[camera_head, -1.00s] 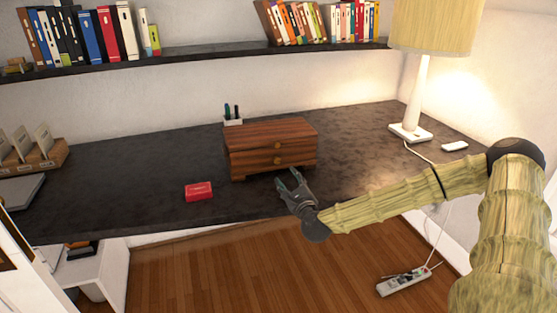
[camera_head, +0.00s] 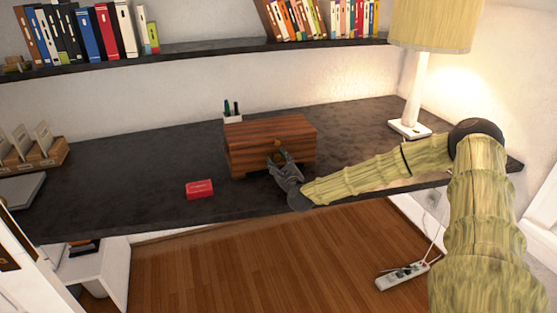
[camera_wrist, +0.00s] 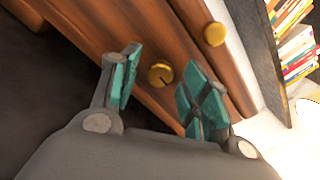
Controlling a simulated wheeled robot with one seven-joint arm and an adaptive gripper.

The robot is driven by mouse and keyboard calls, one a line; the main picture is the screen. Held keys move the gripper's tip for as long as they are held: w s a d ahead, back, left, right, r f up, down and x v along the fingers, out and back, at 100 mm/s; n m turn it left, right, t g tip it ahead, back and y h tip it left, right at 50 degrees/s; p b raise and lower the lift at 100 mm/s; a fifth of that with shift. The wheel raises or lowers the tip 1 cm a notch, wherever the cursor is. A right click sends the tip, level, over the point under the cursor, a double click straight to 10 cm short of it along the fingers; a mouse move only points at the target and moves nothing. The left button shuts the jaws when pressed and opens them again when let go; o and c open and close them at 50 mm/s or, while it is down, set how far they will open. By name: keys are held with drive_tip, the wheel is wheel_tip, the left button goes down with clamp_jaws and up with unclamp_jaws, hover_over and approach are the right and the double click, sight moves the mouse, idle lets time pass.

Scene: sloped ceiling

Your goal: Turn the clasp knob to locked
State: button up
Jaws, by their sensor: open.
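A brown wooden chest (camera_head: 250,153) with two brass knobs stands on the dark desk. In the wrist view one round knob (camera_wrist: 160,74) with a dark slit shows between my fingers. The other knob (camera_wrist: 214,34) is farther up and right, beyond the right finger. My gripper (camera_head: 283,158) is open in front of the chest. Its two teal-padded fingers (camera_wrist: 160,66) stand on either side of the slit knob, with visible gaps. I cannot tell how far the fingertips are from the chest front. In the head view the gripper covers the lower knob.
A red box (camera_head: 199,189) lies on the desk (camera_head: 130,180), left of the chest. A pen holder (camera_head: 232,118) stands behind the chest. A lamp (camera_head: 420,95) stands at the right. The bookshelf (camera_head: 200,55) runs above. The desk left of the red box is mostly clear.

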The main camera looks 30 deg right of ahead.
drive_tip(key=shift+w, duration=0.15)
clamp_jaws()
